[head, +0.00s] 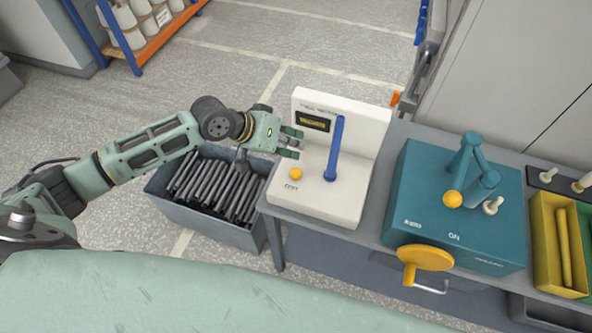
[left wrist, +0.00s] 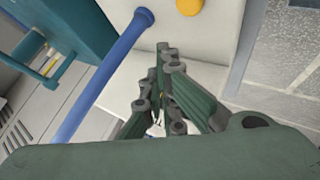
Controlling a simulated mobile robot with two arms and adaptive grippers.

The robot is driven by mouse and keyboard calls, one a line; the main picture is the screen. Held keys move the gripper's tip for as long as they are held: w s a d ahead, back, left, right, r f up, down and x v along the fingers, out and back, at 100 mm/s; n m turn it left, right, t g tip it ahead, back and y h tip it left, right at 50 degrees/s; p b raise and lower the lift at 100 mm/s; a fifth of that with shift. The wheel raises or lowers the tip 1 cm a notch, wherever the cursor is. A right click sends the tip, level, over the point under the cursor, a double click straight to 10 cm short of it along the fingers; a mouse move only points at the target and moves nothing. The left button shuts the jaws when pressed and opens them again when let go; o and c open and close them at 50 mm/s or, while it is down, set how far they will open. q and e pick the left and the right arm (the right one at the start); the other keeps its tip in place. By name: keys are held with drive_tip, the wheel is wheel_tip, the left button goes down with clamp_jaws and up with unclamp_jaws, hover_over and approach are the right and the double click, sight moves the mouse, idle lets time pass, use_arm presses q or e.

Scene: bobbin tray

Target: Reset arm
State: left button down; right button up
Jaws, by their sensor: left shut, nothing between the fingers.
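My left arm reaches in from the left in the head view. Its green gripper (head: 291,142) is shut and empty, at the left side of a white device (head: 345,195) with a dark display and an upright blue rod (head: 335,150). In the left wrist view the shut gripper fingers (left wrist: 165,85) show in front of the white device, with the blue rod (left wrist: 105,75) to their left. An orange knob (left wrist: 189,6) shows at the top of that view; it also shows in the head view (head: 296,174). My right gripper is not in view.
A grey bin (head: 225,232) of dark rods stands on the floor below my left arm. A teal machine (head: 420,195) with a yellow handwheel (head: 425,257) stands on the bench, right of the white device. A yellow tray (head: 546,235) lies at the far right. A shelf (head: 165,30) stands behind.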

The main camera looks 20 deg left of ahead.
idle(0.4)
use_arm(q)
drive_tip(key=shift+m+g, duration=0.5)
drive_tip(key=shift+m, duration=0.4)
drive_tip(key=s+d, duration=0.1)
drive_tip(key=s+d+f, duration=0.1)
drive_tip(key=s+d, duration=0.1)
drive_tip(key=s+d+f, duration=0.1)
drive_tip(key=s, duration=0.1)
drive_tip(key=shift+d+f, duration=0.1)
drive_tip(key=shift+d, duration=0.15)
drive_tip(key=s+d+f+m+y, duration=0.1)
drive_tip(key=s+f+y, duration=0.1)
drive_tip(key=s, duration=0.9)
drive_tip(key=s+a+n+g+y, duration=0.15)
drive_tip(key=s+a+y, duration=0.35)
drive_tip(key=s+a, duration=0.5)
wheel_tip(320, 180, down, 29)
drive_tip(key=s+g+b, duration=0.1)
drive_tip(key=b, duration=0.2)
drive_tip(key=s+a+f+g+b, duration=0.1)
drive_tip(key=s+a+f+b, duration=0.2)
drive_tip(key=s+f, duration=1.5)
wheel_tip(320, 180, down, 3)
drive_tip(key=shift+a+r, duration=0.1)
drive_tip(key=shift+a, duration=0.05)
